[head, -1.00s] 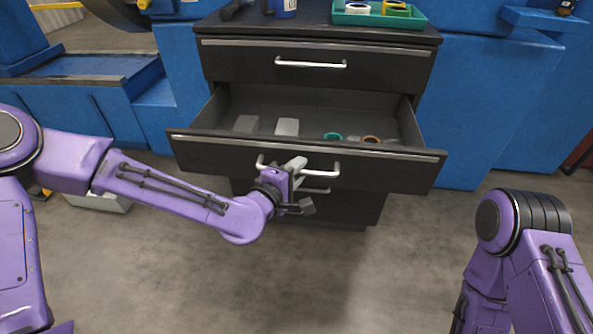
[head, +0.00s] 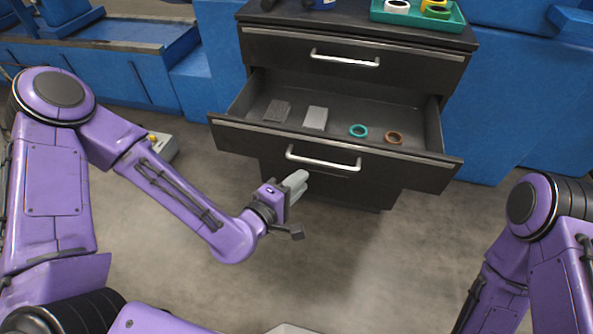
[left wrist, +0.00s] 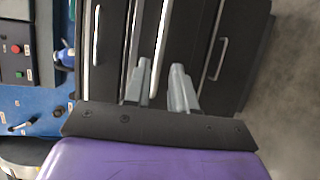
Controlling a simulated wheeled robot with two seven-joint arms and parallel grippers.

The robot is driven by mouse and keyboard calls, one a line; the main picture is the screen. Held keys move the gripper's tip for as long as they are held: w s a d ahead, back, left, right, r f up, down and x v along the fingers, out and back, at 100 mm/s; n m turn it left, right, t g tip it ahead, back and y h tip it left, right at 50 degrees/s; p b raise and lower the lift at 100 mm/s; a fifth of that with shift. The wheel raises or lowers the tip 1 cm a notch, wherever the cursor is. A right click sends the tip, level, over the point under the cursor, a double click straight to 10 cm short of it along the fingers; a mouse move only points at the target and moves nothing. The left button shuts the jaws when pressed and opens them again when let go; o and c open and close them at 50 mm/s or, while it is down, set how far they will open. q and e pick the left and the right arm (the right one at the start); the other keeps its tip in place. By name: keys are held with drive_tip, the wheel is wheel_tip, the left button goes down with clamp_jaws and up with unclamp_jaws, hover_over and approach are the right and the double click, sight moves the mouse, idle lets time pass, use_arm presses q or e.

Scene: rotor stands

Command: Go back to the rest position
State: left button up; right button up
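My left gripper (head: 298,208) is in front of the open drawer, below and apart from its handle (head: 323,158). The drawer (head: 225,125) of the black cabinet is pulled out. Inside it lie a dark block (head: 277,111), a light grey block (head: 316,118), a teal ring (head: 358,131) and a brown ring (head: 393,137). My right arm (head: 545,240) is at the lower right; its gripper is out of view.
A green tray (head: 455,33) with several rings stands on the cabinet top (head: 330,22). Blue machine housings (head: 510,120) flank the cabinet. A grey box (head: 163,148) stands on the floor behind my left arm. The floor (head: 380,260) before the cabinet is clear.

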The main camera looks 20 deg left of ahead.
use_arm(q)
drive_tip(key=shift+f, duration=0.1)
idle(0.5)
drive_tip(key=s+a+f+m+g+y+p, duration=0.1)
drive_tip(key=s+a+f+m+g+y, duration=0.2)
drive_tip(key=s+f, duration=0.4)
drive_tip(key=s+a+f+m+g+y+p, duration=0.2)
drive_tip(key=s+a+f+g, duration=0.3)
drive_tip(key=f, duration=0.3)
drive_tip(key=s+a+f+m+g+y+p, duration=0.2)
drive_tip(key=s+a+f+g+y, duration=0.1)
drive_tip(key=s+a, duration=0.7)
drive_tip(key=shift+s+a+m+g+y+p, duration=0.3)
drive_tip(key=shift+s+a+m+y+p, duration=0.15)
drive_tip(key=shift+s, duration=0.25)
